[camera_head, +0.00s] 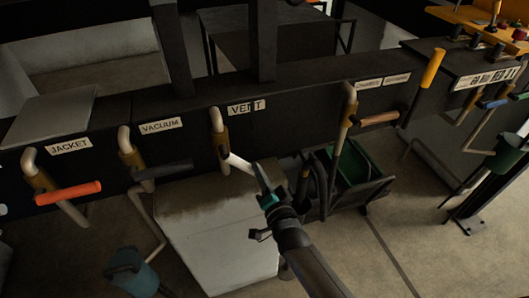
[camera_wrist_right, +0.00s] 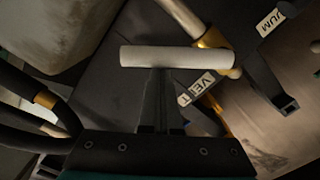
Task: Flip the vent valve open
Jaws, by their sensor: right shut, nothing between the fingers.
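The vent valve (camera_head: 221,138) is on the dark panel below the VENT label (camera_head: 243,107). It has a pale bent pipe, a brass body and a white lever handle (camera_head: 237,162) that points right and slightly down. In the right wrist view the white handle (camera_wrist_right: 165,57) lies crosswise just beyond the fingertips, with the VENT label (camera_wrist_right: 196,87) behind. My right gripper (camera_head: 258,169) is shut and empty, its tips at the free end of the handle. It also shows in the wrist view (camera_wrist_right: 160,77). I cannot tell whether they touch. My left gripper is not in view.
The vacuum valve (camera_head: 130,151) with a dark handle and the jacket valve (camera_head: 41,180) with an orange handle are to the left. A valve with a tan handle (camera_head: 380,118) is to the right. A pale box (camera_head: 215,235) and a green bin (camera_head: 360,160) stand below.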

